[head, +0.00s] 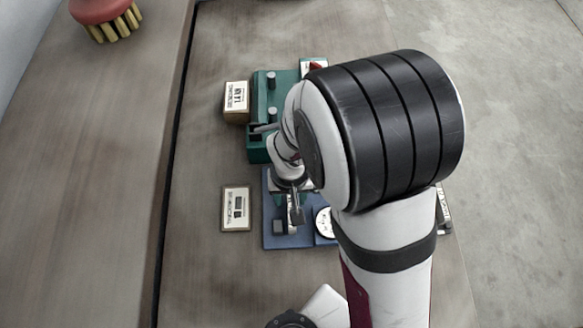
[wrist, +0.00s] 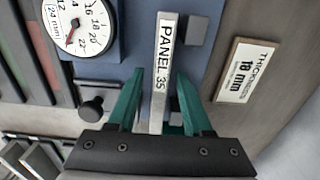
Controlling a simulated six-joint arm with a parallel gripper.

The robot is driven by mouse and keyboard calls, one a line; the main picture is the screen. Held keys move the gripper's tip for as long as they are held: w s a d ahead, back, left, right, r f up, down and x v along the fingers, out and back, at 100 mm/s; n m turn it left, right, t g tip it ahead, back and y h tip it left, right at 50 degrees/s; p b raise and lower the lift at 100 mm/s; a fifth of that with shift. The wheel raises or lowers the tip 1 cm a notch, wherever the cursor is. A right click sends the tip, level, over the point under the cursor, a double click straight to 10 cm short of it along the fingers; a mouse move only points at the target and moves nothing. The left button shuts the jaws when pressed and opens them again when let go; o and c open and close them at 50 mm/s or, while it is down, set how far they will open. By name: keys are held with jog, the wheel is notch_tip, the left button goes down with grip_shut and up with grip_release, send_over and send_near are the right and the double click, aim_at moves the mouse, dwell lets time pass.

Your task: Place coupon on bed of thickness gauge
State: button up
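The coupon is a pale narrow bar marked "PANEL 35" (wrist: 162,75) in the wrist view. The thickness gauge has a blue base (head: 287,240) and a round white dial (head: 323,222); its dial also shows in the wrist view (wrist: 84,26). The coupon lies over the blue base, beside the dial; whether it touches the bed is unclear. My gripper (wrist: 160,76) has its green fingers on either side of the coupon, with narrow gaps visible. In the head view my gripper (head: 291,203) is above the gauge, and my arm hides part of it.
A framed card marked "THICKNESS 18 mm" (wrist: 246,70) lies beside the gauge. A green fixture (head: 259,151) with metal posts stands behind it, with another card block (head: 236,101) at its left. A red brush (head: 104,18) lies far left. The table left of the cards is clear.

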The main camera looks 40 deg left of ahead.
aim_at(290, 197)
notch_tip(290, 197, up, 12)
jog(key=w+d+r+m, duration=0.2)
jog(key=d+r+m, duration=0.15)
jog(key=d, duration=0.45)
jog(key=w+d+r+m, duration=0.1)
jog(key=d+r+m, duration=0.25)
jog(key=d, duration=0.45)
jog(key=s+d+m+y, duration=0.1)
jog(key=s+d+m, duration=0.5)
jog(key=d+m, duration=0.1)
jog(key=shift+d+r+m+y, duration=0.2)
jog(key=shift+d+m+y, duration=0.15)
jog(key=shift+d, duration=0.45)
